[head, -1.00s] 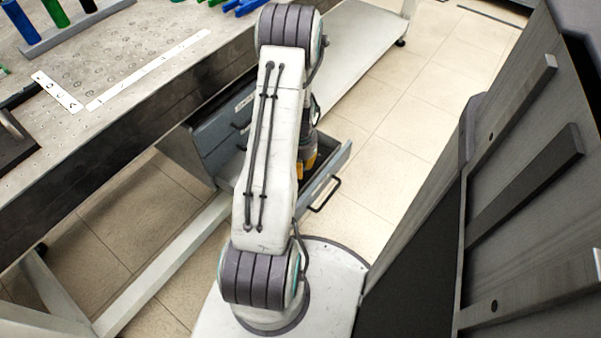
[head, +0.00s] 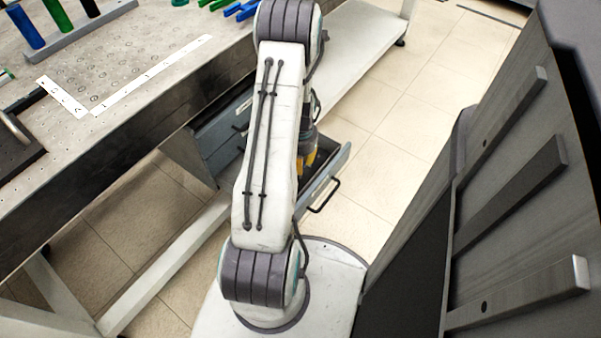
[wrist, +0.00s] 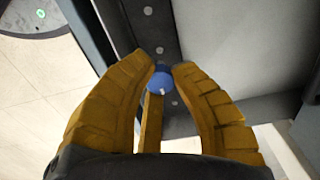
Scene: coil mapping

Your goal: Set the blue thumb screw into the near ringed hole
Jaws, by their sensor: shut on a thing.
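My gripper (head: 308,158) hangs low in the head view, beyond my arm, over an open drawer (head: 342,168) under the table's edge. In the wrist view its yellow fingers (wrist: 160,72) are shut on the blue thumb screw (wrist: 160,82), whose round head shows between the fingertips. The screw is hidden in the head view. Several ringed holes (head: 96,84) mark the perforated tabletop beside the white rulers; I cannot tell which is the near one.
The metal table (head: 150,75) fills the left, with a rack of coloured cylinders (head: 85,35) at its back. Small blue pieces (head: 240,10) lie near its far edge. A grey cabinet (head: 515,190) stands close on the right. Tiled floor (head: 400,125) lies between.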

